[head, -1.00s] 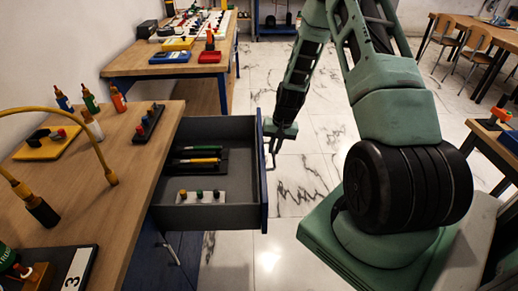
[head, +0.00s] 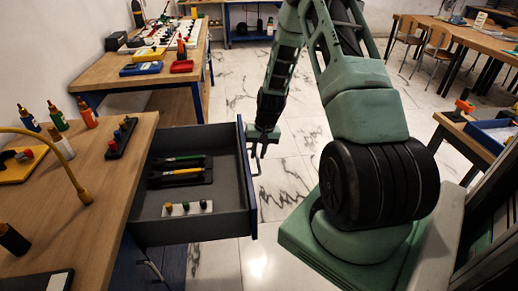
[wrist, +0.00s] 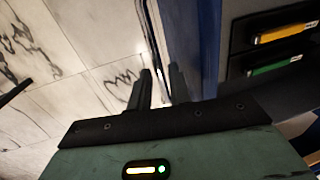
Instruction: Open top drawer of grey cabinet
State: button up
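The top drawer (head: 190,228) of the grey cabinet stands far out, its grey inside showing. Its blue front (head: 246,180) faces right, with a slim handle (head: 256,165) on the outer side. My gripper (head: 262,150) reaches down to this handle from above. The exact finger contact is partly hidden. The cabinet body is mostly hidden under the wooden worktop (head: 110,190).
The drawer holds dark-trayed pens (head: 181,170) and a white block with small knobs (head: 187,208). Bottles and a yellow hose (head: 75,180) stand on the worktop. Another bench (head: 110,75) is behind. The marble floor (head: 285,185) is clear between drawer and my base.

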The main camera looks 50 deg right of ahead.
notch_tip(320, 180, up, 17)
jog(key=s+d+b, duration=0.1)
jog(key=s+d, duration=0.1)
jog(key=shift+d, duration=0.2)
jog(key=shift+a+r, duration=0.1)
dwell(0.5)
